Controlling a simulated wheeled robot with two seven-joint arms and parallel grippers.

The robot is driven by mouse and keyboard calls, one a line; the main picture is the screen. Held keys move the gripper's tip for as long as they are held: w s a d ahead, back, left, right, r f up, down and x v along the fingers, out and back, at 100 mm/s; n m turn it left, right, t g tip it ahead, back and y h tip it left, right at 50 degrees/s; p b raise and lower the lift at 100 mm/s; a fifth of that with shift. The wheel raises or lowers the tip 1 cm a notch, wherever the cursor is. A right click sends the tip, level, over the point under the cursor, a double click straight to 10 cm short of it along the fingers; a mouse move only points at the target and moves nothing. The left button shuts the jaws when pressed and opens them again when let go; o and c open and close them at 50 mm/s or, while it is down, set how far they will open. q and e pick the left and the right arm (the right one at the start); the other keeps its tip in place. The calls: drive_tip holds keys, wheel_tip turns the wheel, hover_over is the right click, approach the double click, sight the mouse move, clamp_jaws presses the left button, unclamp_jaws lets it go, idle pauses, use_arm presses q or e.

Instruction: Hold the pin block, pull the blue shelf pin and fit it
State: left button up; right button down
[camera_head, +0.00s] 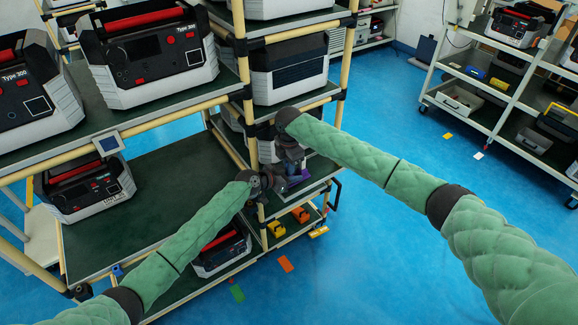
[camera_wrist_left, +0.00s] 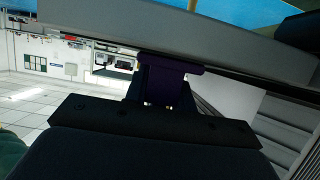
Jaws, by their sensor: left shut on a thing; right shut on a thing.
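A purple block (camera_head: 298,178), which I take as the pin block, shows beside my grippers near the front post of the rack. In the left wrist view the purple block (camera_wrist_left: 165,80) sits between the dark finger parts. My left gripper (camera_head: 272,183) is shut on it at the post. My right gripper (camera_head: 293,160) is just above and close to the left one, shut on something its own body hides. I cannot make out the blue shelf pin at the grippers.
The rack's green shelf (camera_head: 150,200) has a wide bare area left of my grippers. Cased Type 300 units (camera_head: 150,55) stand on the upper shelf. Orange and yellow parts (camera_head: 300,215) lie on the low shelf. A small blue clip (camera_head: 117,270) is at the lower left. Open blue floor lies right.

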use_arm(q)
drive_tip(key=shift+f, duration=0.1)
use_arm(e)
drive_tip(key=shift+r, duration=0.8)
idle(0.9)
drive_tip(key=shift+r, duration=1.5)
use_arm(q)
drive_tip(key=o, duration=1.1)
drive_tip(key=shift+a, duration=0.1)
drive_tip(key=v, duration=1.2)
